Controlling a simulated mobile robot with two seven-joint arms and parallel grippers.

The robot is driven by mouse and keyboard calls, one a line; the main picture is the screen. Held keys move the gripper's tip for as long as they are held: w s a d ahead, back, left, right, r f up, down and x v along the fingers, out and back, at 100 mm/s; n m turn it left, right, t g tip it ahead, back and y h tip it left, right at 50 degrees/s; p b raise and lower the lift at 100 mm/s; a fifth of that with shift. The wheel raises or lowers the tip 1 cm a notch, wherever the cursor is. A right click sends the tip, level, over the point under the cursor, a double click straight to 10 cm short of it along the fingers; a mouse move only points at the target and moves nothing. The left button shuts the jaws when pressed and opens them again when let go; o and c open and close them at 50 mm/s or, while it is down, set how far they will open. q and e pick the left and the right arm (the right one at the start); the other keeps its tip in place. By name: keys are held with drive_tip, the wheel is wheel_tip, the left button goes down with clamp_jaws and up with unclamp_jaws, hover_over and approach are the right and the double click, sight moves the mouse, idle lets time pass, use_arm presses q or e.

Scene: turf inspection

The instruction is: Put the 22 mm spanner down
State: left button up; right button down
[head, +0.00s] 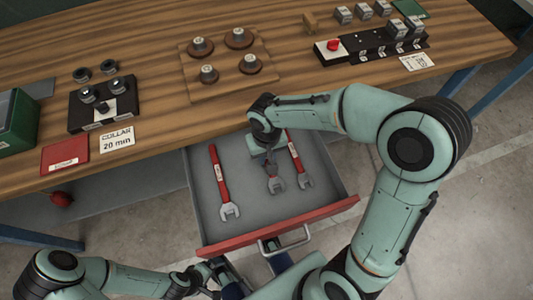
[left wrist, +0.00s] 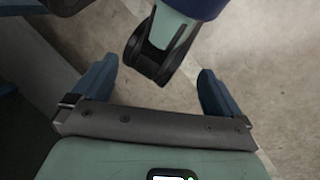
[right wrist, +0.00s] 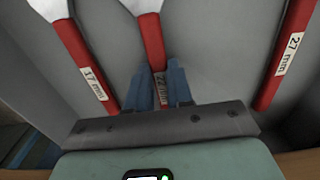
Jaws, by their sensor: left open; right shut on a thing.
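The 22 mm spanner (right wrist: 154,50) has a red handle with a white label and a grey open jaw. My right gripper (right wrist: 160,80) is shut on its handle, and the fingers partly cover the label. In the head view my right gripper (head: 268,160) reaches down into the open drawer (head: 245,226), and the spanner's jaw (head: 275,185) shows below it. I cannot tell whether the spanner touches the drawer floor. My left gripper (left wrist: 157,88) is open and empty. In the head view it is low, in front of the drawer (head: 205,278).
The 27 mm spanner (head: 219,178) lies left in the drawer, the 17 mm spanner (head: 296,155) right. In the right wrist view, the 17 mm (right wrist: 86,70) and 27 mm (right wrist: 287,55) flank the held one. The wooden bench (head: 150,60) stands behind, with blocks and fixtures.

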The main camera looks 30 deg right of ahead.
sight(267, 158)
drive_tip(key=shift+f, duration=0.2)
drive_tip(key=c, duration=1)
unclamp_jaws()
use_arm(q)
drive_tip(key=shift+w+f, duration=0.1)
drive_tip(key=shift+w, duration=0.05)
use_arm(e)
drive_tip(key=shift+r, duration=0.2)
drive_tip(key=shift+r, duration=0.3)
use_arm(q)
drive_tip(key=r+p, duration=0.1)
drive_tip(key=s+r+p, duration=0.2)
drive_tip(key=shift+s+d+g, duration=0.2)
drive_tip(key=shift+d+g, duration=0.1)
drive_tip(key=shift+g, duration=0.1)
use_arm(e)
wheel_tip(267, 158, up, 12)
drive_tip(key=shift+f, duration=0.25)
